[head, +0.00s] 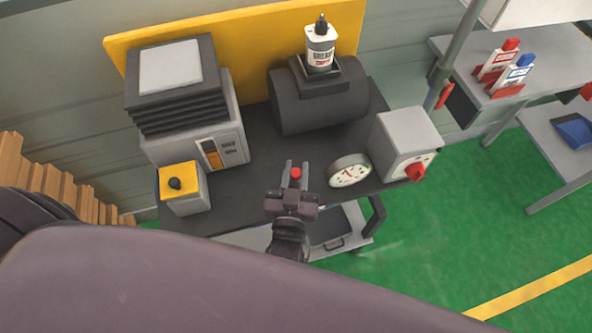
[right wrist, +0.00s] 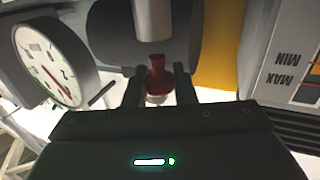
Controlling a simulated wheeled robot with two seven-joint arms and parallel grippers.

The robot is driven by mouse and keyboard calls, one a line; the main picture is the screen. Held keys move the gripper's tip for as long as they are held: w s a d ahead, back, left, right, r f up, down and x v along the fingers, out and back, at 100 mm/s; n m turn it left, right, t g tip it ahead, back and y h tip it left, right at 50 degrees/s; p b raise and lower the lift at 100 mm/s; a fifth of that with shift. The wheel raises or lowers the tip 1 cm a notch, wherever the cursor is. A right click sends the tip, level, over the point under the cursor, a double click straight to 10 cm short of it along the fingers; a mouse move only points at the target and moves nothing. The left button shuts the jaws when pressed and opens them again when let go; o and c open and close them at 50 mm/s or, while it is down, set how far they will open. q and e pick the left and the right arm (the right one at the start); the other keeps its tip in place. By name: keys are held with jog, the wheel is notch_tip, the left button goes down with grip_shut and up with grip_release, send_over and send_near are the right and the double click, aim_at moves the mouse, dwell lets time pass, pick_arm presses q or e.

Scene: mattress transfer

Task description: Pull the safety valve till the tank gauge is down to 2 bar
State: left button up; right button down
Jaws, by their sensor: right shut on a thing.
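The safety valve is a small red knob (head: 296,173) at the front of the dark tank (head: 295,108). In the right wrist view the red knob (right wrist: 158,76) sits between the fingers, below a grey cylinder. My right gripper (head: 297,170) is shut on the knob, one finger on each side. The round white tank gauge (head: 349,171) stands to the right of the gripper. It also shows in the right wrist view (right wrist: 58,72), turned on its side; its red needle is visible, but I cannot read the value. My left gripper is not in view.
A grey box (head: 404,142) with a red knob stands right of the gauge. A grey machine (head: 190,105) and a yellow-topped box (head: 184,188) stand left. A grease can (head: 319,50) sits on top of the tank. Green floor (head: 430,230) is clear at the right.

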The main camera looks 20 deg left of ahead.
aim_at(295, 179)
jog(key=c, duration=1.3)
grip_release()
jog(key=shift+r, duration=0.1)
jog(key=shift+o, duration=0.2)
jog(key=shift+s, duration=0.2)
jog(key=s+b, duration=0.1)
jog(key=s, duration=0.2)
jog(key=s+d+b, duration=0.1)
jog(key=s, duration=0.2)
jog(key=shift+s+d, duration=0.25)
jog(key=shift+s, duration=0.4)
